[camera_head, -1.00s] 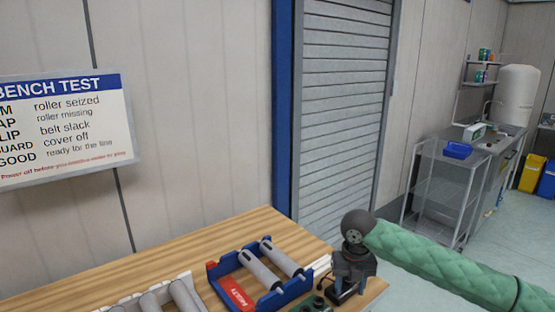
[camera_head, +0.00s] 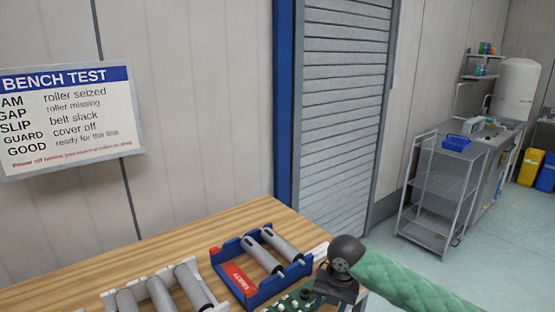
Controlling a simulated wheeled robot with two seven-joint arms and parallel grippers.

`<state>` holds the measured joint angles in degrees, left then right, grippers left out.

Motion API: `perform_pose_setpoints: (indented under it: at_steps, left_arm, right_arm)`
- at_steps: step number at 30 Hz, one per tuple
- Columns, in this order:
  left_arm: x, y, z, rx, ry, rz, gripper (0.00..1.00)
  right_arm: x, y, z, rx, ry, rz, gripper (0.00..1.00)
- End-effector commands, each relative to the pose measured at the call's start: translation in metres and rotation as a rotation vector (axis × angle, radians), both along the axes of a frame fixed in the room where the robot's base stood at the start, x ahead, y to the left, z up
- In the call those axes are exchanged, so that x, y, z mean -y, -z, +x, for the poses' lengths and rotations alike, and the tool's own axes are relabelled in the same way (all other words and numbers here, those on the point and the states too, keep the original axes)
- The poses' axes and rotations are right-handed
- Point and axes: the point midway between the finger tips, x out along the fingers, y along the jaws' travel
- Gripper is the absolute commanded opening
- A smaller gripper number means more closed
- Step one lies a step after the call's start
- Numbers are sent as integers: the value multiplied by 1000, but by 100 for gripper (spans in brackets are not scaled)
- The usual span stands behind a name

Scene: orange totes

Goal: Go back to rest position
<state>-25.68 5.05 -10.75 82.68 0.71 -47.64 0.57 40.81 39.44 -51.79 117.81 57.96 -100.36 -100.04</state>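My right arm, in a green quilted sleeve, comes in from the right. Its dark wrist and gripper (camera_head: 338,288) are at the bottom, over the bench's right end. The fingers are too hidden and cut off by the lower edge to tell whether they are open or shut. My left gripper is not in view.
A wooden bench (camera_head: 190,235) runs along the wall. On it are a blue tray (camera_head: 262,292) with two grey rollers and a red label, a white rack (camera_head: 215,285) with several rollers, and a green circuit board (camera_head: 290,303). A wire trolley (camera_head: 440,190) stands at the right.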

Motion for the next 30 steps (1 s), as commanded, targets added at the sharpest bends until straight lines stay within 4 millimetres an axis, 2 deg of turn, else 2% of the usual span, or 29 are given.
perform_pose_setpoints:
  at_steps: [1,6,14,23,30]
  left_arm:
    - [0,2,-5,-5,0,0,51]
    - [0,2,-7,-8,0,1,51]
    - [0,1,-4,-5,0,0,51]
    - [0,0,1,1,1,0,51]
    - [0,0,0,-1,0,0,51]
  right_arm:
    - [-10,9,-9,-2,40,24,46]
    - [-32,29,-32,3,218,95,46]
    - [-57,54,-67,-11,519,211,46]
    - [-64,77,-106,-55,911,331,46]
    - [-54,95,-139,-98,1256,407,46]
